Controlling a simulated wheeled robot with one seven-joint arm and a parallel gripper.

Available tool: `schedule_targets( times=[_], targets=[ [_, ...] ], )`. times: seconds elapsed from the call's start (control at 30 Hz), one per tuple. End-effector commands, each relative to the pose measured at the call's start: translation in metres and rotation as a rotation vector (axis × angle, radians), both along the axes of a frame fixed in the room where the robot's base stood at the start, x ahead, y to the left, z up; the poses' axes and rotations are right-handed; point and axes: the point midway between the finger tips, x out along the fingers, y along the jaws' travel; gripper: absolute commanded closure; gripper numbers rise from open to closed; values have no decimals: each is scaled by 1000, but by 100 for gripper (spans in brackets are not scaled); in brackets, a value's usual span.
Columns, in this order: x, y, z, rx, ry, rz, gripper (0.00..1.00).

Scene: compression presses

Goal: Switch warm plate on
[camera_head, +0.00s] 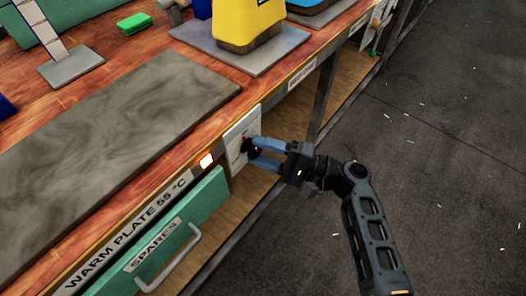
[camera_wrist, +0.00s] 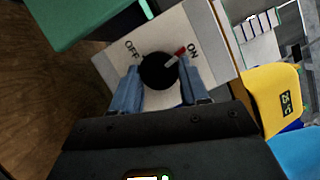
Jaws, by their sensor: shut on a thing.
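The black rotary knob (camera_wrist: 157,72) sits on a pale switch panel (camera_wrist: 113,66) marked OFF and ON. Its pointer with a red tip (camera_wrist: 180,51) is turned to the ON side, close to that word. My gripper (camera_wrist: 160,76) is shut on the knob, one blue finger on each side. In the head view my gripper (camera_head: 256,152) reaches the panel (camera_head: 236,138) on the bench front from the right; the knob is partly hidden by the fingers. The grey warm plate (camera_head: 110,150) lies on the bench top. A small lamp (camera_head: 206,160) beside the panel glows orange-white.
A green SPARES drawer (camera_head: 165,235) with a metal handle (camera_head: 175,262) projects below and left of the panel. A yellow object (camera_head: 248,22) stands on a grey plate on the bench. An open shelf lies under the bench.

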Motion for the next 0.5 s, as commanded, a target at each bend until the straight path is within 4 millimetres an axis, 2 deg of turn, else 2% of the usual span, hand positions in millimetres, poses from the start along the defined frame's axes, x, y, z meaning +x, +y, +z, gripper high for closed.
schedule_targets(
  times=[0.5],
  targets=[
    [0, -1, -3, 127, 166, -6, 86]
  ],
)
